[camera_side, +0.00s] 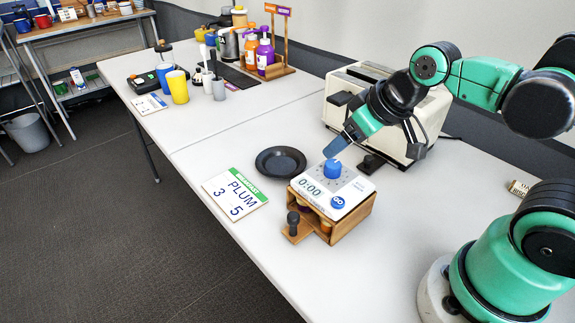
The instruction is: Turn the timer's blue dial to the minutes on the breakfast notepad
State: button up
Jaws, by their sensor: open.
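The timer (352,188) is a white panel on a wooden stand, and its display reads 0:00. Its blue dial (332,169) stands up near the panel's back edge. A flat round blue button (338,202) with a white symbol is at the front right. The header word is small but looks like BREAKFAST. My gripper (374,151) is open and empty, above and to the right of the dial. One blue-tipped finger is close above the dial; contact cannot be told.
A black plate (280,162) lies behind the timer's left side. A cream toaster (388,108) stands right behind my gripper. A small dark knob (293,223) is on the stand's front left. Bottles and a yellow cup (177,87) are on the far table. The front table edge is clear.

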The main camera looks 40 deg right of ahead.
aim_at(334, 164)
jog(key=n+g, duration=0.1)
jog(key=d+n+y, duration=0.1)
jog(key=n, duration=0.1)
jog(key=shift+w+d+f+g, duration=0.1)
jog(key=shift+f+g, duration=0.05)
jog(key=shift+g, duration=0.25)
jog(key=n, duration=0.1)
jog(key=n+g+y, duration=0.1)
jog(key=n, duration=0.1)
jog(key=shift+d+f, duration=0.1)
jog(key=shift+d, duration=0.25)
jog(key=shift+w+n+g+y, duration=0.1)
jog(key=shift+n+g+y, duration=0.3)
jog(key=shift+n, duration=0.6)
jog(key=shift+x, duration=2.8)
grip_shut()
